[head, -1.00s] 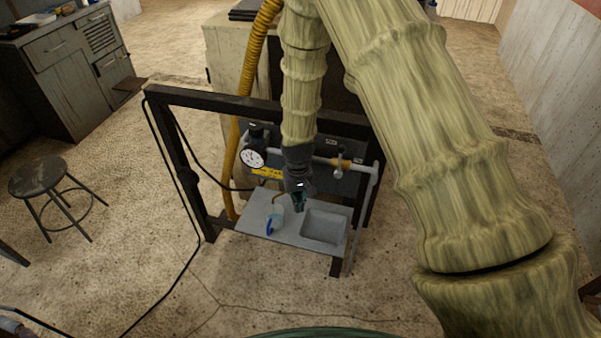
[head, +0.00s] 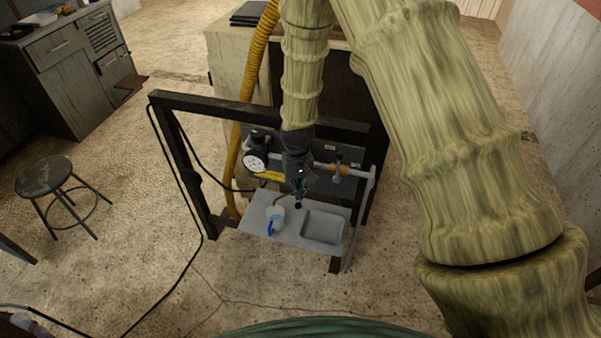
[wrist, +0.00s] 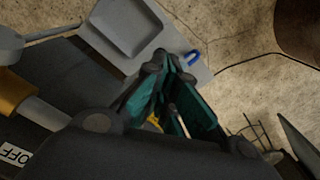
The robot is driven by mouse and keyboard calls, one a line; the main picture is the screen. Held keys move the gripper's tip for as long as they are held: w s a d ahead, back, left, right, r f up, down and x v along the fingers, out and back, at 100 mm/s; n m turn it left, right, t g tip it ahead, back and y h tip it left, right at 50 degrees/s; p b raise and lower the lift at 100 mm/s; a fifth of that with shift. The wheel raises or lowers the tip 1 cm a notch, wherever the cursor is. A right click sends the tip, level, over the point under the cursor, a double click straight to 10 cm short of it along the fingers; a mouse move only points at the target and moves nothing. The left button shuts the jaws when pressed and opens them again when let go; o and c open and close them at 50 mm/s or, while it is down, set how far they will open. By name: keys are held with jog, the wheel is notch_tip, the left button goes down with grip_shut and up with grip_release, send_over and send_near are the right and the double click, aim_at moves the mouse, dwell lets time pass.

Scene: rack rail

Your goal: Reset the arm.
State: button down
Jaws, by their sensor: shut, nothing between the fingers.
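My gripper (head: 298,202) hangs fingers-down above the grey shelf (head: 262,232) of the dark rack, in front of the pipe. Its teal fingers are together and empty; their tips meet in the wrist view (wrist: 172,62).
The dark rack frame (head: 230,104) surrounds my gripper, with a dial gauge (head: 256,162) to its left and a pipe with a valve (head: 340,170) to its right. A yellow hose (head: 252,75) runs behind. A stool (head: 46,178) stands on open floor at left.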

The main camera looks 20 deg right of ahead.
jog(key=shift+f, duration=0.1)
jog(key=s+d+f+b, duration=0.1)
jog(key=s+f, duration=0.6)
jog(key=s, duration=0.5)
jog(key=s+d+f+b, duration=0.1)
jog(key=s+f+b, duration=0.1)
jog(key=s+f, duration=0.5)
jog(key=s+d+f+b, duration=0.1)
jog(key=s+f, duration=0.6)
jog(key=s, duration=1)
jog(key=shift+s+d+f+b, duration=0.15)
jog(key=shift+d+f+b, duration=0.1)
jog(key=shift+b, duration=0.3)
